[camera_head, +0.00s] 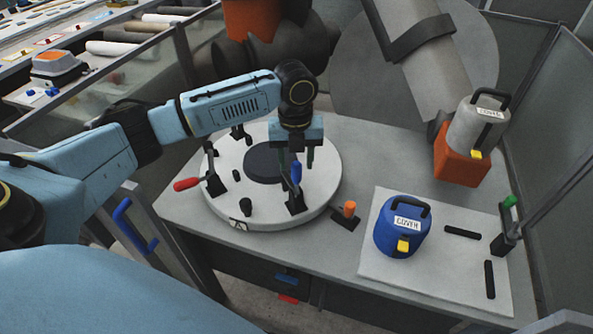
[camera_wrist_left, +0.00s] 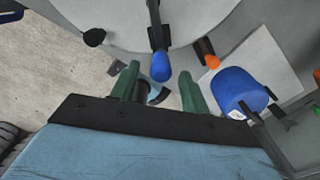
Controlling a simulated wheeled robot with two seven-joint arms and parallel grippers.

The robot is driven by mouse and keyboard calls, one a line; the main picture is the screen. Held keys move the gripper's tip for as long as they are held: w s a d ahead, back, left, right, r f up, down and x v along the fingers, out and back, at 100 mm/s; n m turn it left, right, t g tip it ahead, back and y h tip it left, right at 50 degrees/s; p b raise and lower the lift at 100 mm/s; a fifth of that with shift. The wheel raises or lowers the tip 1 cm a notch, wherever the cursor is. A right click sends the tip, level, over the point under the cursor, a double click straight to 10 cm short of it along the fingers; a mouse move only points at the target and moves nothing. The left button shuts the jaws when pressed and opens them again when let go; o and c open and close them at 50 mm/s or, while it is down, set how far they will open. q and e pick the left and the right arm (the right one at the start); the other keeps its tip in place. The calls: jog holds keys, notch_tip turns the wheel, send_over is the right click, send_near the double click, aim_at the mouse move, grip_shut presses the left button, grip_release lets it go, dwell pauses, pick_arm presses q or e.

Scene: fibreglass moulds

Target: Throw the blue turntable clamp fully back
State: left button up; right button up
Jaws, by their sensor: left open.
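The blue turntable clamp (camera_head: 296,173) stands near the front right rim of the round white turntable (camera_head: 222,202). Its blue handle sticks up from a black base. In the left wrist view the blue handle (camera_wrist_left: 161,68) shows between the green fingertips. My left gripper (camera_head: 297,158) points down over the turntable at the clamp, with its fingers apart; they also show in the left wrist view (camera_wrist_left: 158,70). I cannot tell whether a finger touches the handle. My right gripper is not in view.
A red-handled clamp (camera_head: 187,184) lies outward at the turntable's left rim. An orange-topped piece (camera_head: 349,209) stands right of the turntable. A blue covered pot (camera_head: 396,238) sits on a white board (camera_head: 452,270), near a green-handled clamp (camera_head: 509,202). A grey-and-orange unit (camera_head: 463,165) is behind.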

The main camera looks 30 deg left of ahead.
pick_arm(q)
jog(key=shift+f, duration=2.15)
jog(key=shift+c, duration=0.4)
grip_shut()
